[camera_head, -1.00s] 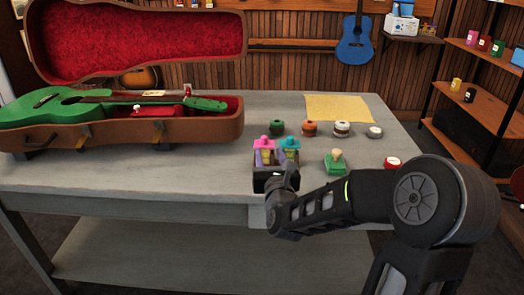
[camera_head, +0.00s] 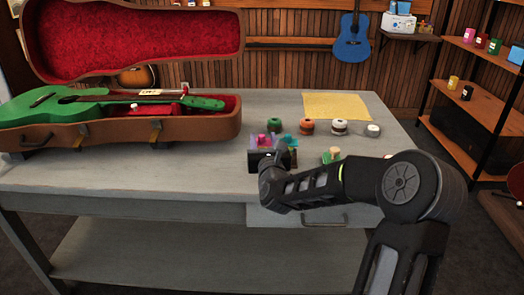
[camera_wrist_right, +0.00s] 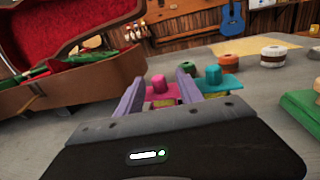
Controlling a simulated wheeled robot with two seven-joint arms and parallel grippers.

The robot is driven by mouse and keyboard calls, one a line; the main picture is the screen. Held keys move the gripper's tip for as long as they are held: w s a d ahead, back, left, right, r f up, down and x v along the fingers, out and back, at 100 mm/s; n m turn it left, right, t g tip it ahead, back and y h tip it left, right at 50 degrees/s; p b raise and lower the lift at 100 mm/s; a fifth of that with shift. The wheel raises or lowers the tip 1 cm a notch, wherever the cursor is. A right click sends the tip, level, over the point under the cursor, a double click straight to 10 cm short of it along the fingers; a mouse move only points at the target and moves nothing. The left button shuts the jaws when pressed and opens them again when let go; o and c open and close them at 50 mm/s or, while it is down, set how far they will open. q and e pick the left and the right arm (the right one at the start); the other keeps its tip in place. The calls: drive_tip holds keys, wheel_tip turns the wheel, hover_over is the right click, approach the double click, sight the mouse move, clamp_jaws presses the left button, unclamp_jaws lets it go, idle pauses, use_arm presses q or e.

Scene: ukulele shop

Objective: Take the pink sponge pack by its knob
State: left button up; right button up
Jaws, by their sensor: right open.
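The pink sponge pack (camera_head: 274,125) stands on the grey table, with a pink knob on top; it is partly hidden by my right gripper in the head view. In the right wrist view the pink pack (camera_wrist_right: 159,85) shows between the two purple fingers, its knob upright. My right gripper (camera_head: 265,141) is open, just on the near side of the pack; its fingers (camera_wrist_right: 160,78) point towards the knob. I cannot tell whether they touch it. My left gripper is not in view.
A teal pack (camera_wrist_right: 213,78) with a knob stands close to the right of the pink one. Several round tins, including an orange-brown one (camera_head: 307,126), stand behind. The open guitar case (camera_head: 200,128) fills the left.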

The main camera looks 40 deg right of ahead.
drive_tip(key=x, duration=0.4)
drive_tip(key=shift+w, duration=0.4)
drive_tip(key=shift+c, duration=0.3)
clamp_jaws()
idle(0.3)
